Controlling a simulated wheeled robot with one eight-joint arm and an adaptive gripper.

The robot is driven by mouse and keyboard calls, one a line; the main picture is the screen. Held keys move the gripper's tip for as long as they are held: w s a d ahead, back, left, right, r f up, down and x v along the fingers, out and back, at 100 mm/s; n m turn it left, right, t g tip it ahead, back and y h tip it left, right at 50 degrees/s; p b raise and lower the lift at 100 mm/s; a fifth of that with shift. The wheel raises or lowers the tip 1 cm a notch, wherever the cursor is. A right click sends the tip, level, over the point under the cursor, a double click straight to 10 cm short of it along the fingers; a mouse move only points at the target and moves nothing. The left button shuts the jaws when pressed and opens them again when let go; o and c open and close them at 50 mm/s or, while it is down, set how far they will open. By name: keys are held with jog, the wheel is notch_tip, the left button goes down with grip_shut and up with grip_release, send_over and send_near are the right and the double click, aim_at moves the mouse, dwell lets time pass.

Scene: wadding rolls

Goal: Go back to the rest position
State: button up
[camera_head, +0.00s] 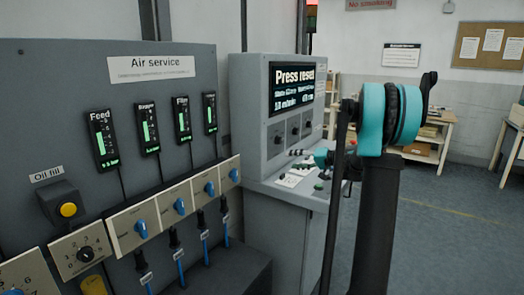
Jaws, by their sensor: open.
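My arm, with teal and dark joints, stands at the right of centre in front of the press console (278,110). My gripper (299,157) is small in view, at the end of a teal wrist part. It points left over the console's sloped desk. It looks open and empty, though its fingers are small and partly mixed with the desk behind. It appears apart from the "Air service" panel (80,75); whether it clears the desk I cannot tell.
The panel carries several green-lit gauges (103,138), blue knobs (141,229), a dial (83,254) and a yellow oil-fill button (68,210). The console has a lit screen (292,90). Open floor (440,225) lies to the right, with a shelf table (432,140) and corkboard (488,46) behind.

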jog(key=s+a+f+g+h, duration=0.1)
jog(key=s+a+f+h, duration=0.15)
jog(key=s, duration=0.45)
jog(key=s+a+f+g+h, duration=0.1)
jog(key=s+f, duration=0.3)
jog(key=s, duration=0.2)
jog(key=s+a+f+g+h, duration=0.1)
jog(key=s+a+f+h, duration=0.15)
jog(key=s, duration=0.45)
jog(key=s+d+f+h, duration=0.2)
jog(key=s+f, duration=0.2)
jog(key=s, duration=0.3)
jog(key=s+d+f+h, duration=0.2)
jog(key=s+f, duration=0.2)
jog(key=s, duration=0.3)
jog(key=s+d+f+n+g+h, duration=0.1)
jog(key=s+d+f+h, duration=0.1)
jog(key=s, duration=0.5)
jog(key=shift+s+d+f, duration=0.3)
jog(key=shift+f, duration=0.6)
jog(key=shift+d, duration=0.1)
